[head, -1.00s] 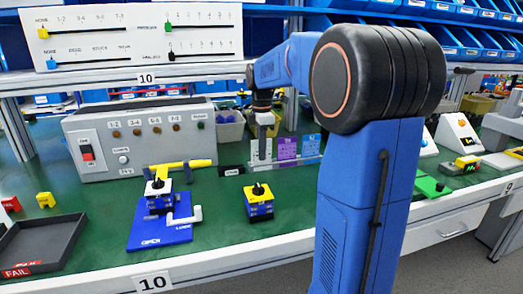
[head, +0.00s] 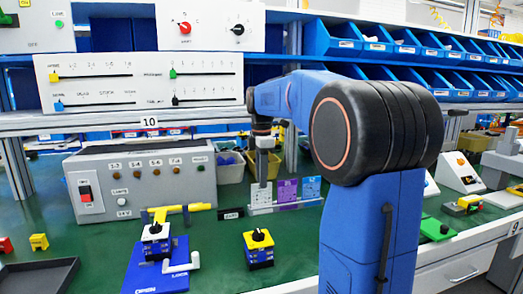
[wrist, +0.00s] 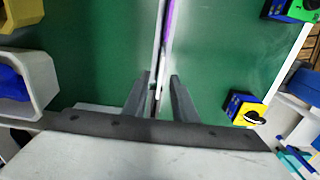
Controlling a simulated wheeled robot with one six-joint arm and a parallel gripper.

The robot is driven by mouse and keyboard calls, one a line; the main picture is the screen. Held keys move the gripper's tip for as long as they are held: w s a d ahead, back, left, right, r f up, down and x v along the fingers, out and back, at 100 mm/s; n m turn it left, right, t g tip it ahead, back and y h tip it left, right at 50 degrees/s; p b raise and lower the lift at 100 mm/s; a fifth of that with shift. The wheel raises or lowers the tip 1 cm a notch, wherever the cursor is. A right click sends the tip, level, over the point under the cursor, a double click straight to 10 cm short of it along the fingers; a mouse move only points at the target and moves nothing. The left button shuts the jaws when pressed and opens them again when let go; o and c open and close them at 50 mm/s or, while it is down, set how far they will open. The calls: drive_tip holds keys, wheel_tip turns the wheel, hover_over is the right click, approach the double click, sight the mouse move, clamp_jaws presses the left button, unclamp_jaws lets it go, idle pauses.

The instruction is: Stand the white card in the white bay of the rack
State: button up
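The white card (head: 260,197) stands upright at the left end of the rack (head: 286,207), in line with the purple card (head: 287,190) and the blue card (head: 311,187). It appears to be in the leftmost bay; its lower edge in the slot is too small to make out. My gripper (head: 263,182) points down directly over the white card. In the wrist view, the fingers of my gripper (wrist: 160,84) are apart, one on each side of the thin card edge (wrist: 155,80), with a visible gap. Purple shows beyond the white edge there.
A grey control box (head: 140,180) stands left of the rack. A blue fixture with a yellow lever (head: 178,209) and a blue-yellow block (head: 259,249) sit in front. Bins (head: 229,167) are close behind the rack. Green bench is clear right of the block.

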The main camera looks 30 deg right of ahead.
wheel_tip(320, 180, up, 11)
idle(0.3)
drive_tip(key=shift+f, duration=0.1)
wheel_tip(320, 180, up, 9)
idle(0.9)
drive_tip(key=shift+s, duration=0.1)
idle(0.4)
